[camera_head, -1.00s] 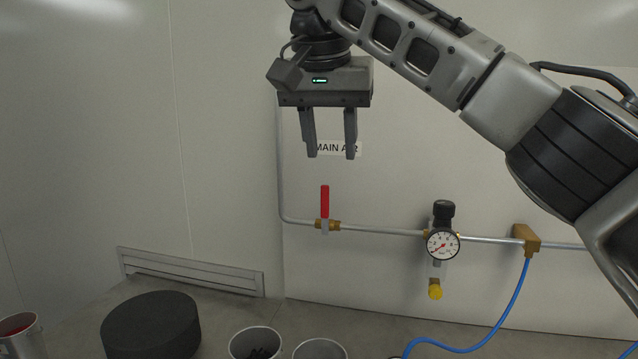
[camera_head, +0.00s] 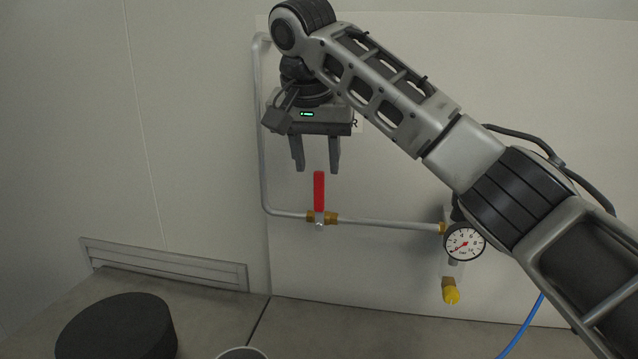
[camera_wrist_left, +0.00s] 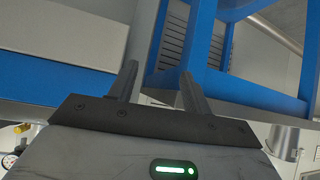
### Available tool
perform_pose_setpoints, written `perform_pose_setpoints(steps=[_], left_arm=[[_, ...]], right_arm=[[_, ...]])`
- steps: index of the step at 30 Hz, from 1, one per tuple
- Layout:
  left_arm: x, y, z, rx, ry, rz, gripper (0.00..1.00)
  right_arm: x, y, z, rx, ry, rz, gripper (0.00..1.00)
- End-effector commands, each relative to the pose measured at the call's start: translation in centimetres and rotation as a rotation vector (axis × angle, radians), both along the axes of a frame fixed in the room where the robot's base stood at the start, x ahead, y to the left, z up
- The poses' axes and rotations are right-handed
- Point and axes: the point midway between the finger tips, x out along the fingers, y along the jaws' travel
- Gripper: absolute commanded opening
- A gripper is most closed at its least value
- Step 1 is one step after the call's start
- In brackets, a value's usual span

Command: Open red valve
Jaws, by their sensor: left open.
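The red valve handle (camera_head: 319,191) stands upright on a brass valve body (camera_head: 322,217) in the metal pipe on the wall, in the head view. I cannot tell whether the fingertips are in line with the handle in depth. In the left wrist view my left gripper (camera_wrist_left: 157,75) is open and empty, with blue framework behind it. The left gripper does not show in the head view.
A pressure gauge (camera_head: 464,242) and a yellow fitting (camera_head: 451,291) sit right of the valve, partly behind my right arm. A blue hose (camera_head: 524,327) hangs lower right. A round black block (camera_head: 118,328) lies on the grey surface at lower left.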

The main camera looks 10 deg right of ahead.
Motion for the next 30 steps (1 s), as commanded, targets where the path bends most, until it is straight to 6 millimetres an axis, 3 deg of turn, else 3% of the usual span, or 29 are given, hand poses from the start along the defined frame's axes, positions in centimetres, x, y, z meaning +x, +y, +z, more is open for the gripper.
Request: perform_pose_setpoints(steps=[3, 9, 21, 22, 26, 30], left_arm=[[0.3, 0.0, 0.1, -0.001, -0.006, 0.000, 0.49], [0.5, -0.1, 0.5, -0.001, -0.013, -0.001, 0.49], [0.6, -0.1, 0.5, -0.002, -0.016, -0.001, 0.49], [0.6, -0.1, 0.5, -0.002, -0.016, -0.001, 0.49], [0.6, -0.1, 0.5, -0.002, -0.016, -0.001, 0.49], [0.5, -0.1, 0.5, -0.001, -0.014, 0.000, 0.49]], right_arm=[[0.8, -0.2, -2.4, 0.003, 0.005, 0.003, 0.38], [1.7, -0.8, -4.6, 0.000, 0.001, 0.000, 0.38], [2.1, -0.9, -5.4, -0.001, -0.001, 0.001, 0.38], [2.1, -0.9, -5.4, 0.000, -0.001, 0.000, 0.35], [2.0, -0.9, -5.3, 0.000, -0.001, 0.000, 0.00], [2.0, -0.9, -5.3, 0.000, -0.001, 0.000, 0.00]])
